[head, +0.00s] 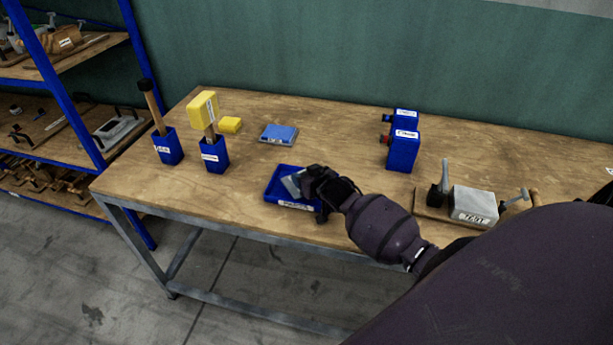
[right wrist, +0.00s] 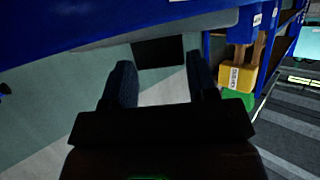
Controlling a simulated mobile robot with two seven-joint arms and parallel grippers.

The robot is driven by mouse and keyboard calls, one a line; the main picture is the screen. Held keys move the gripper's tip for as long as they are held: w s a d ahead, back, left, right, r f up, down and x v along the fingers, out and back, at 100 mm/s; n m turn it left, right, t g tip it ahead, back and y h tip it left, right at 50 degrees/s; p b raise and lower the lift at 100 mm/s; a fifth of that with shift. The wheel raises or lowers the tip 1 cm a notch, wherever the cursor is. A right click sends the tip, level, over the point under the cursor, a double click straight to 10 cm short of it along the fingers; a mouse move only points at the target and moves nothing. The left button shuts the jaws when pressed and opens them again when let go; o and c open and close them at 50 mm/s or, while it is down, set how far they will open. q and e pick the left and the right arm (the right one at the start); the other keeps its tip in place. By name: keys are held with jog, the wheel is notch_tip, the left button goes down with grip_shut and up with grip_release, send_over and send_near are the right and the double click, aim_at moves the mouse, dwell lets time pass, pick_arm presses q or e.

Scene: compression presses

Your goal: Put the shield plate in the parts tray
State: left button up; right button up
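The shield plate (head: 291,186) is a light grey flat piece, tilted, at my right fingertips over the blue parts tray (head: 294,205). My right gripper (head: 304,182) is at the tray. In the right wrist view the plate shows as a grey strip (right wrist: 108,41) along the blue tray (right wrist: 60,40). A dark block fills the gap between the two fingers (right wrist: 160,62), which seem shut on it as the plate's grip. Whether the plate touches the tray floor is hidden. My left gripper is not in view.
Two blue holders (head: 168,150) (head: 215,158) with wooden handles stand left of the tray. Blue units (head: 403,150) and a grey test fixture (head: 473,205) stand right. A blue-framed shelf (head: 65,150) stands left.

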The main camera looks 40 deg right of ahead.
jog(key=o, duration=0.3)
jog(key=shift+s+a+f, duration=0.1)
jog(key=shift+s+f, duration=0.15)
jog(key=shift+f, duration=0.3)
jog(key=shift+o, duration=0.2)
jog(key=shift+w+r+p, duration=0.15)
jog(key=shift+r+p, duration=0.15)
jog(key=shift+r, duration=0.25)
jog(key=d+r+v, duration=0.1)
jog(key=v, duration=1.1)
jog(key=s+a+f+n+g, duration=0.1)
jog(key=s+a+f, duration=0.4)
jog(key=s, duration=0.4)
jog(key=s+a+f+g+y, duration=0.1)
jog(key=s+a+f, duration=0.5)
jog(key=s, duration=0.3)
jog(key=shift+f+n, duration=0.4)
jog(key=shift+f, duration=0.1)
